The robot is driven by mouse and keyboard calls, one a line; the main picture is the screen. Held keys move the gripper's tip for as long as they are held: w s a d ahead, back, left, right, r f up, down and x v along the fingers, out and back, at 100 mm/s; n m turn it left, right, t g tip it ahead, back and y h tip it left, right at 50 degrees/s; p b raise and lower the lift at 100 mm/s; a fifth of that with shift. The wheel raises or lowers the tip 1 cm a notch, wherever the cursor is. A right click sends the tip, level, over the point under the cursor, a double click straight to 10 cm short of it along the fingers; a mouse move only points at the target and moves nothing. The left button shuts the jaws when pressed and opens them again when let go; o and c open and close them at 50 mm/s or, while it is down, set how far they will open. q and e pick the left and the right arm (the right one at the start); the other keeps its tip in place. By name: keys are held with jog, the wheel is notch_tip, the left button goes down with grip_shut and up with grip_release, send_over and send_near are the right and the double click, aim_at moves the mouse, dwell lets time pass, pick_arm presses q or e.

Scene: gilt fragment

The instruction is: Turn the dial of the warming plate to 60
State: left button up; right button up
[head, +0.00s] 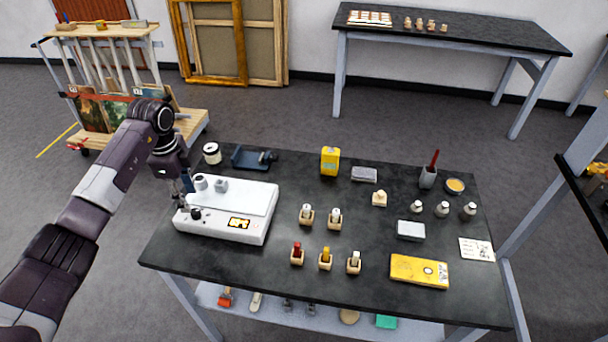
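The warming plate (258,202) is a white box at the left end of the dark table. Its black dial (196,213) is on the front face, toward the left. An orange display (240,223) is to the right of the dial; its characters are too small to read surely. Two small pale pots (221,186) stand on the plate's top, at the left. My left gripper (184,190) points down at the plate's left edge, close to the dial. Its fingers are small and dark, and I cannot tell how far apart they are or whether they touch anything. My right gripper is out of view.
The dark table (265,285) also holds a white jar (211,153), a yellow box (330,160), several small brushes in wooden blocks, bottles and a yellow case (419,271). Bare tabletop lies in front of the plate. A wooden cart (185,125) with pictures stands behind my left arm.

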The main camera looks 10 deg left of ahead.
pick_arm(q)
jog(key=w+d+m+h, duration=0.1)
jog(key=d, duration=0.2)
jog(key=d+m+t+h, duration=0.1)
jog(key=d, duration=0.3)
jog(key=w+d+f+h, duration=0.1)
jog(key=d, duration=0.2)
jog(key=shift+w+d+m+t, duration=0.15)
jog(key=shift+w+m+t, duration=0.15)
jog(key=shift+m+t, duration=0.1)
jog(key=d+h, duration=0.1)
jog(key=d, duration=0.1)
jog(key=d+m+t+h, duration=0.1)
jog(key=d, duration=0.2)
jog(key=w+d+h, duration=0.1)
jog(key=d, duration=0.2)
jog(key=shift+d+r+m+t+h, duration=0.2)
jog(key=shift+r+m+t+h, duration=0.1)
jog(key=shift+r, duration=0.05)
jog(key=d+r+t+h+b, duration=0.1)
jog(key=d+r+t+h, duration=0.3)
jog(key=d, duration=0.8)
jog(key=shift+r+m+t+h, duration=0.3)
jog(key=shift+r+h, duration=0.7)
jog(key=shift+r, duration=1.25)
